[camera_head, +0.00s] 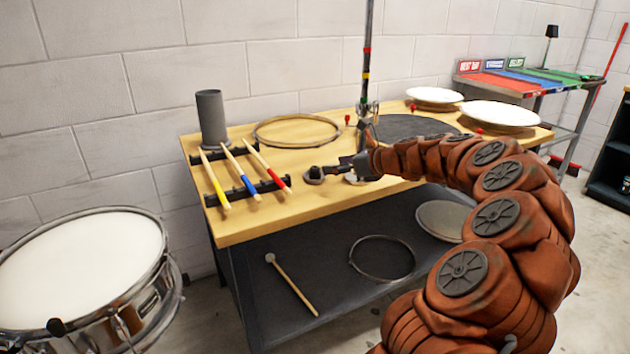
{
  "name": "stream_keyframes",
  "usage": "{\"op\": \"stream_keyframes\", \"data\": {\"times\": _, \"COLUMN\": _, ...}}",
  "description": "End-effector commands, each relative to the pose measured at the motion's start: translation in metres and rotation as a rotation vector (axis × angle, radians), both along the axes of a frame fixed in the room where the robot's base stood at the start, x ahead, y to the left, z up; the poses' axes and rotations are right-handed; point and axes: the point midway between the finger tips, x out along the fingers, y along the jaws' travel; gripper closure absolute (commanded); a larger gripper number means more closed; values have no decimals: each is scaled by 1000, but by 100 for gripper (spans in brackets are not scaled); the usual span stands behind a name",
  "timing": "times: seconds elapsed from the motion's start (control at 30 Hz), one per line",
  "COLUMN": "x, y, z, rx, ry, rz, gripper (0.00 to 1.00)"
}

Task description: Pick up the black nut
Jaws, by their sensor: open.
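The black nut (315,173) is a small dark piece on a round grey base, on the wooden bench top (270,222) near its front edge. My gripper (329,170) is open at the end of my orange arm, which reaches in from the right. Its dark fingertips point left and are right beside the nut. At this size I cannot tell whether they touch it or stand around it. A silvery round piece (355,180) lies just under my gripper and is partly hidden by it.
Yellow, blue and red drumsticks (237,168) lie on a black rack left of the nut. A grey cylinder (211,118) and a hoop (296,131) stand behind. A tall stand (366,60) rises behind my gripper. A snare drum (80,265) is at lower left.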

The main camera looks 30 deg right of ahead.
Motion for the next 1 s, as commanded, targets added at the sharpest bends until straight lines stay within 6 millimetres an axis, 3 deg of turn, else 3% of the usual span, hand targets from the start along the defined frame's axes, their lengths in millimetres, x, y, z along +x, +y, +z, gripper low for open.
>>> {"op": "stream_keyframes", "data": {"times": 0.63, "x": 61, "y": 23, "z": -28, "rx": -2, "ry": 1, "rz": 6, "gripper": 36}}
{"op": "stream_keyframes", "data": {"times": 0.97, "x": 65, "y": 23, "z": -28, "rx": -2, "ry": -1, "rz": 4, "gripper": 36}}
{"op": "stream_keyframes", "data": {"times": 1.0, "x": 65, "y": 23, "z": -28, "rx": -2, "ry": -1, "rz": 4, "gripper": 40}}
